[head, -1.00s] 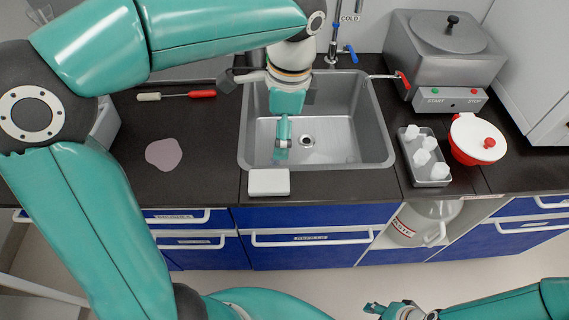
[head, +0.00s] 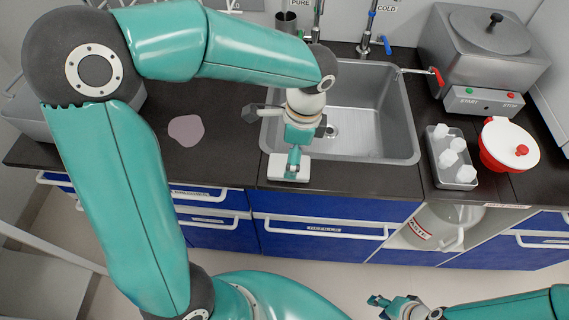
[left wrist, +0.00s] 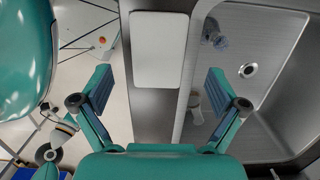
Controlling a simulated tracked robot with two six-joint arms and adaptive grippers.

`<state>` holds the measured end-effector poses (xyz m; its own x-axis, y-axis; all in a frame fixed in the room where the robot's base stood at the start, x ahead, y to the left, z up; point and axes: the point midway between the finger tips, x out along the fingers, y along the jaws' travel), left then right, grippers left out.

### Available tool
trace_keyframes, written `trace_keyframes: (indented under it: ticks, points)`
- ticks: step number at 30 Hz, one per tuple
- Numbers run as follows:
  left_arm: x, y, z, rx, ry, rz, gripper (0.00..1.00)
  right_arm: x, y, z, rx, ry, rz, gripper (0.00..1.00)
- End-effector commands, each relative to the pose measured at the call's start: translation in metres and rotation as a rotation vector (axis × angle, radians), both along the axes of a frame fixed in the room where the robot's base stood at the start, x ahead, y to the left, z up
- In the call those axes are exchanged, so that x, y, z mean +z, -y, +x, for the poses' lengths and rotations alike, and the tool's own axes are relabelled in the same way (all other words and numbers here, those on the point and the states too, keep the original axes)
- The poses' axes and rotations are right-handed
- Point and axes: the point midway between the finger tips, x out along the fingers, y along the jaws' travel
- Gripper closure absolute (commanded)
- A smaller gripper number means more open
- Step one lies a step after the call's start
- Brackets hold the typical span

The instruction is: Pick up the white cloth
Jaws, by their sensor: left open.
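The white cloth (head: 276,170) is a flat white rectangle on the dark counter at the front edge of the sink. In the left wrist view the white cloth (left wrist: 158,50) lies flat at the top middle, centred between my fingers and beyond their tips. My left gripper (head: 293,163) is over the white cloth and hides part of it. Its fingers (left wrist: 159,82) are wide apart with nothing between them. My right gripper (head: 378,302) is low at the bottom right, away from the counter; its jaw opening is unclear.
The sink (head: 370,145) lies just behind the cloth. A grey tray of white bottles (head: 462,185) and a red pot with a white lid (head: 510,145) stand to the right, before a metal distiller (head: 485,60). A pinkish flat patch (head: 187,130) lies on the left counter.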

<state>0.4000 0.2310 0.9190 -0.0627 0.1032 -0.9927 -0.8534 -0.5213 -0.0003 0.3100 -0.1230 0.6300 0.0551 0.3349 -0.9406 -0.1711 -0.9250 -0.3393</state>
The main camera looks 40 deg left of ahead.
Motion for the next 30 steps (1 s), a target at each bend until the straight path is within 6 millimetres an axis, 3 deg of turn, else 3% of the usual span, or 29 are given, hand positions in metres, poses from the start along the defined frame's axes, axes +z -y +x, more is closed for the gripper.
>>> trace_keyframes:
  ticks: [6, 16, 26, 27, 30]
  points:
    - [-0.031, -0.002, -0.006, 0.000, -0.004, 0.000, 0.03, 0.000, 0.000, 0.000, 0.000, 0.000, 0.000, 0.60]
    - [-0.038, -0.002, -0.006, 0.000, 0.001, -0.001, 0.03, 0.000, 0.000, 0.000, 0.000, 0.000, 0.000, 0.60]
    - [-0.038, -0.002, -0.006, 0.000, -0.001, -0.001, 0.58, -0.001, 0.000, 0.000, 0.000, 0.000, 0.000, 0.60]
    - [-0.038, -0.002, -0.006, 0.000, -0.001, -0.001, 0.62, 0.000, 0.000, 0.000, 0.000, 0.000, 0.000, 0.60]
    - [-0.038, -0.002, -0.006, 0.000, -0.001, -0.001, 0.62, 0.000, 0.000, 0.000, 0.000, 0.000, 0.000, 0.60]
